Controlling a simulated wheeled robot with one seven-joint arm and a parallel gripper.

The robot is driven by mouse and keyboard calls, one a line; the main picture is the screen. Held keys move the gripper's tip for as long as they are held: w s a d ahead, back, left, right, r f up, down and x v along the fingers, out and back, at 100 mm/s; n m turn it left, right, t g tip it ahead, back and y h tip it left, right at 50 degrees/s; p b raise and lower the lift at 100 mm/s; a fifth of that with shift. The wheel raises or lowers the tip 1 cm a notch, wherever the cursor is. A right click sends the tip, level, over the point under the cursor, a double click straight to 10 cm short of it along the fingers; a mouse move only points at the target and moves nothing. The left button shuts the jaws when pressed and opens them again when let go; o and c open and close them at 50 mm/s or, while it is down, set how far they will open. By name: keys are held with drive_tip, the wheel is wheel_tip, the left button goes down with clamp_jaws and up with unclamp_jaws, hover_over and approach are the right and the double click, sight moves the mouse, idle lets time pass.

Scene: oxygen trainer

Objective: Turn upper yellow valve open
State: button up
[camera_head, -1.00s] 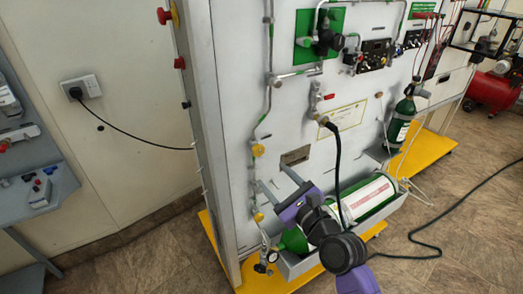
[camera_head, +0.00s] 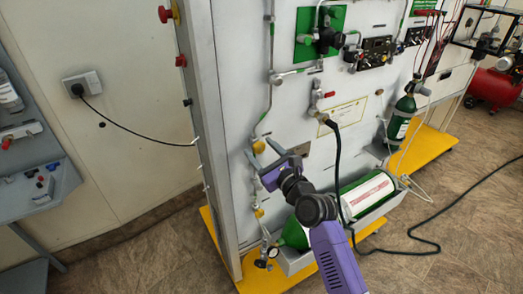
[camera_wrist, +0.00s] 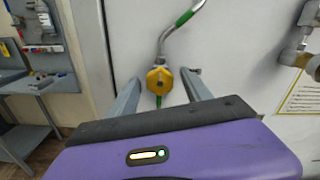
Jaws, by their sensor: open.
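The upper yellow valve (camera_head: 258,146) sits on the thin pipe on the white panel in the head view. In the wrist view the yellow valve knob (camera_wrist: 159,80) lies between the fingertips, a little beyond them as far as I can tell. My gripper (camera_head: 261,152) is open, its two fingers on either side of the knob in the picture. I cannot tell whether a finger touches it. The lower yellow valve (camera_head: 259,212) is further down the same pipe, below my gripper.
A green cylinder (camera_head: 370,195) lies in a grey tray at the panel's foot, beside my arm. A black hose (camera_head: 338,160) hangs from a red-handled valve (camera_head: 329,95) to the right. The panel's left edge post (camera_head: 210,130) stands close to the left of the pipe.

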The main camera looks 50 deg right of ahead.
clamp_jaws()
